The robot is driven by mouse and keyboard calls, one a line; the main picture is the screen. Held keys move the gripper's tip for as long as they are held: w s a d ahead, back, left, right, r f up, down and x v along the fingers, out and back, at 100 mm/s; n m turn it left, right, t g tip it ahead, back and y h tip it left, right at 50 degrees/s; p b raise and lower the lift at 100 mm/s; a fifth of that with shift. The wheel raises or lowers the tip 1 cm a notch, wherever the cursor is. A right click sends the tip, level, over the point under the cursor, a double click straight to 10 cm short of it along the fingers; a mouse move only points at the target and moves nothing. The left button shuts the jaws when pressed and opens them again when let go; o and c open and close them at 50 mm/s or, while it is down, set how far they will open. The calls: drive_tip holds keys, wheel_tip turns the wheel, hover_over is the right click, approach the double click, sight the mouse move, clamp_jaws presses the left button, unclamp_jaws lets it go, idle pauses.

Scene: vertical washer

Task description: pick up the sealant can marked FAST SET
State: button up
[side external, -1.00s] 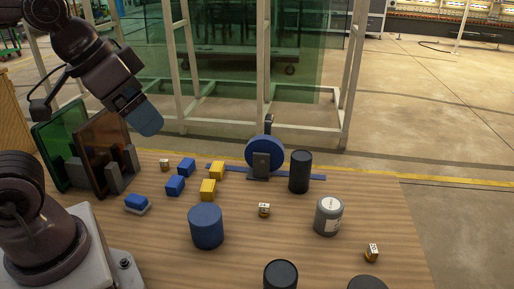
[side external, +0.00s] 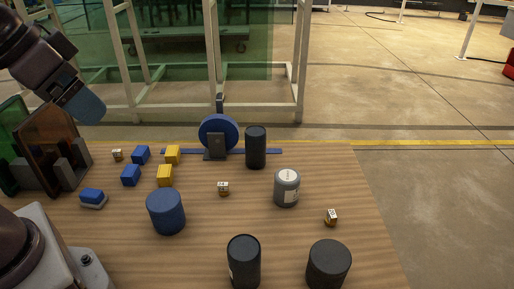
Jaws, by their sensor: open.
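No FAST SET marking can be read on any can. A grey can (side external: 287,188) with a white label and white top mark stands upright right of the table's middle. A black can (side external: 244,262) with a sliver of pale label stands at the front. Another black can (side external: 256,147) stands at the back, and a wide dark can (side external: 329,264) at the front right; no label shows on either. My gripper (side external: 86,106), with a blue end, is open and empty, raised at the upper left, well away from the cans. Its fingers are hard to make out.
A blue cylinder (side external: 166,211) stands mid-table. A blue disc (side external: 218,133) stands on a stand behind it. Blue blocks (side external: 131,175) and yellow blocks (side external: 165,175) lie at left-centre. Small dice-like cubes (side external: 331,217) are scattered. Glass panels (side external: 50,150) stand in a rack at left.

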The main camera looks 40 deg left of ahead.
drive_tip(key=n+t+h, duration=0.2)
drive_tip(key=n+t, duration=0.8)
drive_tip(key=n, duration=1.5)
hover_over(250, 142)
drive_tip(key=s+d, duration=0.4)
drive_tip(key=d, duration=0.2)
wheel_tip(250, 142, down, 23)
drive_tip(key=a+f+n+y, duration=0.1)
drive_tip(key=n, duration=0.3)
drive_tip(key=a+f+n+t+y, duration=0.1)
drive_tip(key=f+n+y, duration=0.1)
drive_tip(key=n, duration=0.1)
drive_tip(key=a+f+n+t+y, duration=0.1)
drive_tip(key=a+n, duration=0.1)
drive_tip(key=n, duration=0.2)
drive_tip(key=shift+a+f+n+y, duration=0.1)
drive_tip(key=shift+f+n+y, duration=0.1)
drive_tip(key=shift+n+y, duration=0.15)
drive_tip(key=shift+s+a+f+n+y, duration=0.15)
drive_tip(key=shift+a+f+n+y, duration=0.25)
drive_tip(key=shift+n+y, duration=0.4)
drive_tip(key=x, duration=0.7)
drive_tip(key=shift+w, duration=0.2)
drive_tip(key=shift+c, duration=0.4)
